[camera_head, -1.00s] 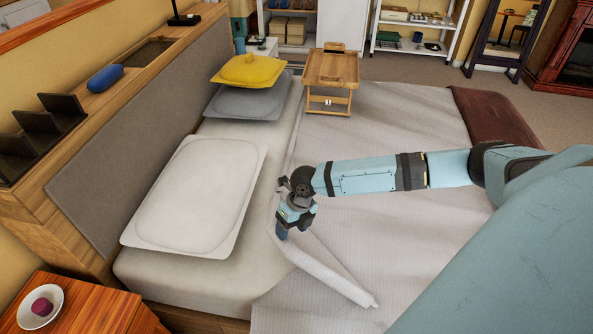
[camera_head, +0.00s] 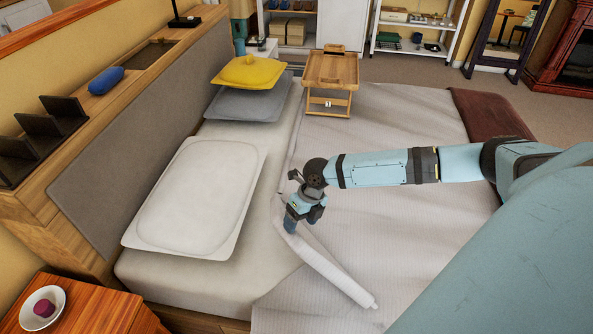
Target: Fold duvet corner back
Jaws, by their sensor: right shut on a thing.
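The pale, ribbed duvet (camera_head: 400,240) covers the right part of the bed. Its near edge by the pillows is turned back in a narrow strip that runs from my right gripper (camera_head: 291,228) down to a point near the lower middle. My right gripper points down and is shut on the duvet edge at the upper end of this strip. The fingertips are partly hidden by the gripper body and cloth. My left gripper is not in view.
A white pillow (camera_head: 197,197) lies left of the gripper on the bare sheet. Grey (camera_head: 240,104) and yellow (camera_head: 249,72) cushions and a wooden bed tray (camera_head: 331,70) stand farther back. A wooden nightstand (camera_head: 90,305) with a bowl (camera_head: 42,307) is at lower left.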

